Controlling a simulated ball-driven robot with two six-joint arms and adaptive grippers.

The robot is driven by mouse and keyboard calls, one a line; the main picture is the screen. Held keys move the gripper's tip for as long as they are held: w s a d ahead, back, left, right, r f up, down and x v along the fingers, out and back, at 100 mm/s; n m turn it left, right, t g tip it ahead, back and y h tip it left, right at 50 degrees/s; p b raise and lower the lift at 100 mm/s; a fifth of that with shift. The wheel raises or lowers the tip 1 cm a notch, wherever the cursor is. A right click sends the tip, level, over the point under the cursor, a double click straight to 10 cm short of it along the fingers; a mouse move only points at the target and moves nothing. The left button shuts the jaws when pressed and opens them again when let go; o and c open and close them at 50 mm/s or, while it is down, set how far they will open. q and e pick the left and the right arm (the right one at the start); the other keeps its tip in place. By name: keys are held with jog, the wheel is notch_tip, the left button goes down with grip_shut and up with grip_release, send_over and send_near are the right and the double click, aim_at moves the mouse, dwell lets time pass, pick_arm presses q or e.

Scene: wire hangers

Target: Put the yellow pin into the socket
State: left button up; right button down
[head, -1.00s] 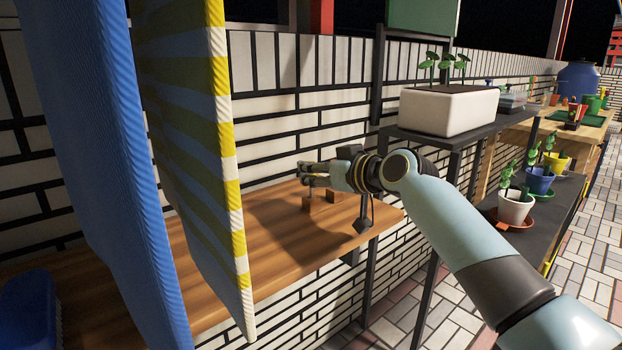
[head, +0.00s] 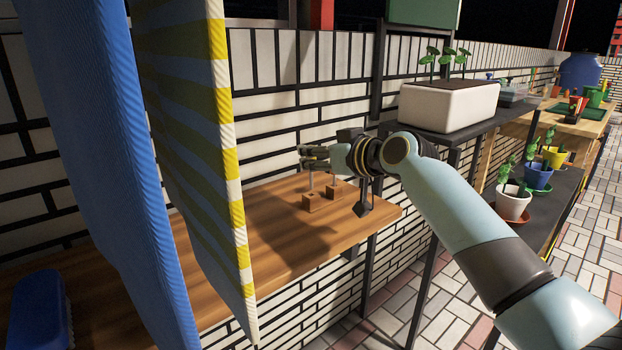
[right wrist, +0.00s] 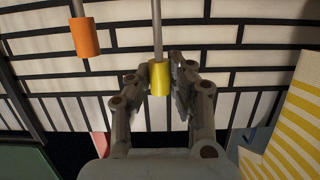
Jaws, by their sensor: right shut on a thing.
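My right gripper (head: 308,156) is over the wooden shelf (head: 275,235), above two small brown blocks. In the right wrist view it is shut on the yellow pin's head (right wrist: 159,84), with a finger on each side. The pin's thin grey shaft (right wrist: 157,30) runs out of that view at the top. In the head view a thin rod shows between the gripper and the front block (head: 314,203); I cannot tell whether its end is in the block. A second block (head: 334,191) stands just behind. Which block is the socket is unclear. My left gripper is out of view.
An orange-headed pin (right wrist: 85,38) stands beside the yellow one in the right wrist view. A striped yellow cloth (head: 195,140) and a blue cloth (head: 95,150) hang at the left. A white planter (head: 450,108) stands on a dark shelf at the right.

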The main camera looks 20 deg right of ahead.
jog(key=shift+f+p+v, duration=0.2)
jog(key=shift+p+v, duration=0.5)
jog(key=shift+v, duration=0.75)
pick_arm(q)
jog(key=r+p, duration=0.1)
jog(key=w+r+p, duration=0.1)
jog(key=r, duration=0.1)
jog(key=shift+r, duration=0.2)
pick_arm(e)
jog(key=s+d, duration=0.2)
jog(key=s, duration=0.4)
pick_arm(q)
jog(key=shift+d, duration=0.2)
pick_arm(e)
jog(key=shift+w, duration=0.1)
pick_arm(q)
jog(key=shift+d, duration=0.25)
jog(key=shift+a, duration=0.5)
